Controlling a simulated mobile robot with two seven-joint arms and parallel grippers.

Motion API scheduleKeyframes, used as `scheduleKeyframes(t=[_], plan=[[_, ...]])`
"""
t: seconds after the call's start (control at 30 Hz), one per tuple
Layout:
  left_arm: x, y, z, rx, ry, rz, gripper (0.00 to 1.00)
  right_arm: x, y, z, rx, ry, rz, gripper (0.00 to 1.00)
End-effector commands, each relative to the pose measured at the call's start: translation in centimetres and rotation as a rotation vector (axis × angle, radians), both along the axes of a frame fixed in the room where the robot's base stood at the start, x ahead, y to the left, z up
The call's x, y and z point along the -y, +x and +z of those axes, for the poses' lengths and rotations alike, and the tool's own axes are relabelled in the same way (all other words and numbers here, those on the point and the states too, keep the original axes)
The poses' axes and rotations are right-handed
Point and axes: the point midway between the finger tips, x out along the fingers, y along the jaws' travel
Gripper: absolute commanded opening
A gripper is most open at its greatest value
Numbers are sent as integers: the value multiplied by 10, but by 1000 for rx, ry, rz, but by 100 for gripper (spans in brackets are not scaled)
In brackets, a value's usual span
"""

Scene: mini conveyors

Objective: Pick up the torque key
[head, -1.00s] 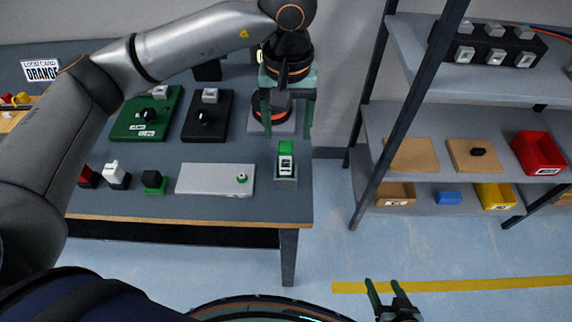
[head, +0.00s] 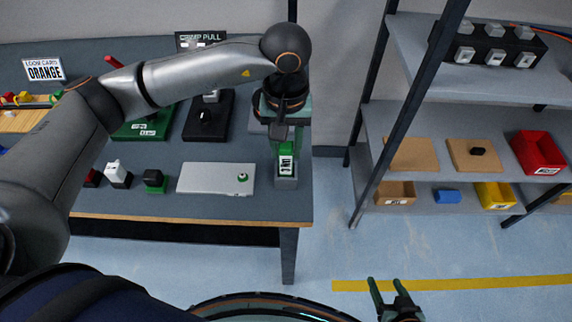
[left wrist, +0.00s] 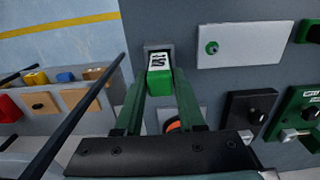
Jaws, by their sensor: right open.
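The torque key, which I take to be the green-topped block with a white label (head: 286,164), stands upright in a small grey holder (head: 286,183) at the bench's right front corner. My left gripper (head: 286,146) points down over it, with its green fingers closed in on the block's sides. In the left wrist view the green block (left wrist: 160,82) sits between the two fingertips (left wrist: 160,92), with no clear gap on either side. The block is still in its holder. My right gripper (head: 388,293) is open and empty, low over the floor.
A white plate with a green knob (head: 215,178) lies left of the holder. Small black, white and red blocks (head: 118,175) stand further left. Green and black fixtures (head: 205,120) are behind. A shelf with bins (head: 540,152) stands right, across a floor gap.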

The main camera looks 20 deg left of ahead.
Motion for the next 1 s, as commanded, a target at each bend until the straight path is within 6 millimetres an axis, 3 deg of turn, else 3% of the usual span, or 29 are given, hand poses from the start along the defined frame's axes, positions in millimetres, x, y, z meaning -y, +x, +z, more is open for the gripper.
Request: scheduleKeyframes(t=[0.03, 0.33, 1.0], plan=[[0, 0, 0, 0, 0, 0, 32, -1, 0, 0, 0, 1, 1, 65], [0, 0, 0, 0, 0, 0, 0, -2, 0, 1, 0, 3, 1, 65], [0, 0, 0, 0, 0, 0, 0, -2, 1, 2, 4, 3, 0, 65]])
